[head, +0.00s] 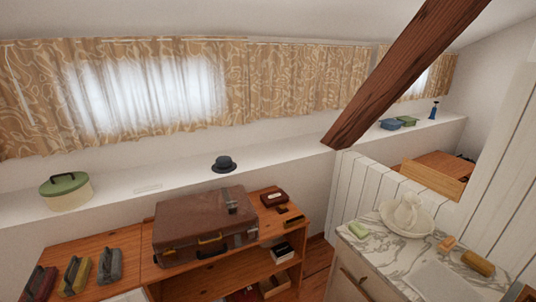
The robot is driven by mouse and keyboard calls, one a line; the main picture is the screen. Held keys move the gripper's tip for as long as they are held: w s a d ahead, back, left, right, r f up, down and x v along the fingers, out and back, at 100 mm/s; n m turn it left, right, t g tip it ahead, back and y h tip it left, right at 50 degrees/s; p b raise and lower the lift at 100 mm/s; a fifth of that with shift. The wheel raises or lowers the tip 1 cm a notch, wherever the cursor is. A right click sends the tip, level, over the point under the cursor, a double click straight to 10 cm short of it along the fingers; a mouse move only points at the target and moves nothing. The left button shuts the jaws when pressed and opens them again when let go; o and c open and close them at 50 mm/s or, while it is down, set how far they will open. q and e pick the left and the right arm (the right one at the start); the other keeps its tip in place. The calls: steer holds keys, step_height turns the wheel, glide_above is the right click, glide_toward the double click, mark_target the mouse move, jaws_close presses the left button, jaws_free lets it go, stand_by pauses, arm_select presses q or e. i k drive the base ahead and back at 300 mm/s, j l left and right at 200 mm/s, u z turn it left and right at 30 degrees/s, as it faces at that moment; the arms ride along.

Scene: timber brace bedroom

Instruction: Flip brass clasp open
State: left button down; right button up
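A brown leather suitcase (192,216) lies flat and closed on the wooden shelf unit. Small light metal fittings that look like clasps show on the same side, one at the left (168,252) and one at the right (252,233). They are too small to tell whether either is open or shut. A dark strap or tag with a metal piece (231,207) lies on the lid. Neither of my grippers shows in the head view.
Red, yellow and grey handled tools (110,266) stand left of the suitcase. A small dark red box (273,199) sits right of it. A black hat (224,164) and green-lidded round box (66,191) rest on the white ledge. A marble-topped washstand (384,252) stands right; a slanted beam (405,75) hangs above.

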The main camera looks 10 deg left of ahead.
mark_target(170, 252)
steer(key=u, duration=1.25)
